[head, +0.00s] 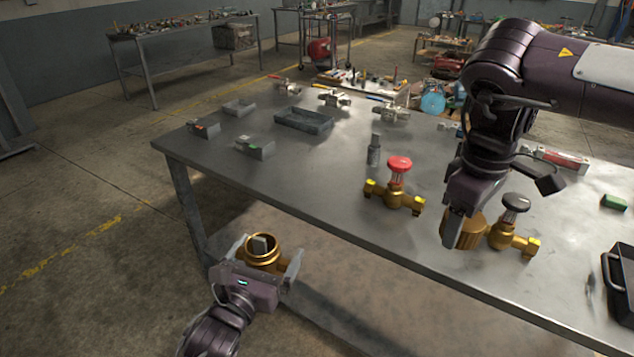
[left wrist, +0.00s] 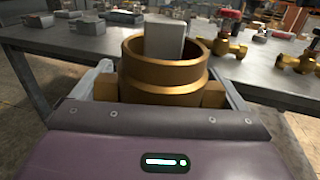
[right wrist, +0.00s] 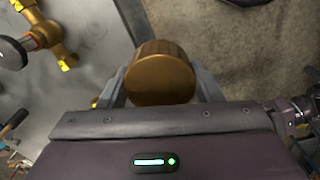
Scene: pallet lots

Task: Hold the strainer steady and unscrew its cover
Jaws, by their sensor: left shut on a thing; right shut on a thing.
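The brass strainer body (head: 263,252) is held in my left gripper (head: 262,262), off the table's front edge. Its round mouth faces up and is open, and a grey block-like piece shows inside it. The body also fills the left wrist view (left wrist: 165,75), between the two fingers. My right gripper (head: 462,232) is shut on the round brass cover (head: 473,232), near the table's front edge and well to the right of the body. The cover also shows in the right wrist view (right wrist: 160,75), gripped at its sides. Cover and body are apart.
A red-handled brass valve (head: 397,190) stands on the table between my grippers. A black-handled brass valve (head: 512,228) stands close beside the cover. A grey tray (head: 304,121) and small boxes lie farther back. A black case (head: 618,283) is at the right edge.

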